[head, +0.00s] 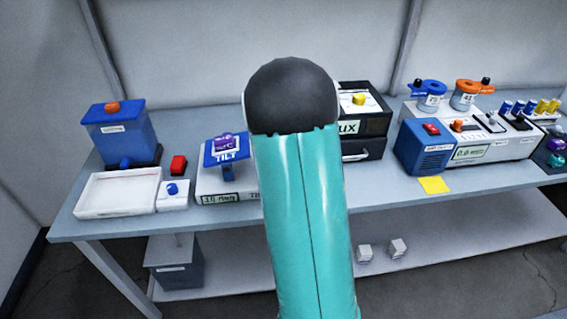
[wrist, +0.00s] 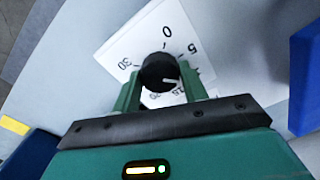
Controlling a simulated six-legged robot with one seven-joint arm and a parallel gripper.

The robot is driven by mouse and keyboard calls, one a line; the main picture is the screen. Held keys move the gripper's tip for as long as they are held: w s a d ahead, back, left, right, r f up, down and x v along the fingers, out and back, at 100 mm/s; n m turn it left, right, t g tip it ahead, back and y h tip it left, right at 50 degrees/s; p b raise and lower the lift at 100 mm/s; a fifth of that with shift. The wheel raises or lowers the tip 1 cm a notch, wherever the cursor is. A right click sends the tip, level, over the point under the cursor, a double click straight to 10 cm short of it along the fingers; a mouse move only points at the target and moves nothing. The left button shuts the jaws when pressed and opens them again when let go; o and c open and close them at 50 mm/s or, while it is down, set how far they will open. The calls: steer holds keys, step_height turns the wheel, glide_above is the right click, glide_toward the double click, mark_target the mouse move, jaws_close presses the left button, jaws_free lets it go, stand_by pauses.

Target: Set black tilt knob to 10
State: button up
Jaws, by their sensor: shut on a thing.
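The black tilt knob (wrist: 158,70) sits on a white dial plate (wrist: 133,38) in the wrist view. My gripper (wrist: 160,82) is shut on the knob, one green finger on each side. The dial shows 0 at the top, 5 at the right and 30 at the left. Smaller numbers, apparently 15 and 20, show below the knob, partly covered. A 10 mark is not visible; the right finger covers part of that side. In the head view, my arm hides the knob and gripper.
A blue TILT stand (head: 222,153) with a purple object stands left of my arm on the bench. A white tray (head: 115,205) and blue tank (head: 124,135) are further left. A black lux box (head: 375,122) and blue box (head: 425,150) stand to the right.

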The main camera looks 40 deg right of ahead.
steer(key=o, duration=1)
steer(key=shift+r, duration=0.1)
step_height(320, 180, up, 14)
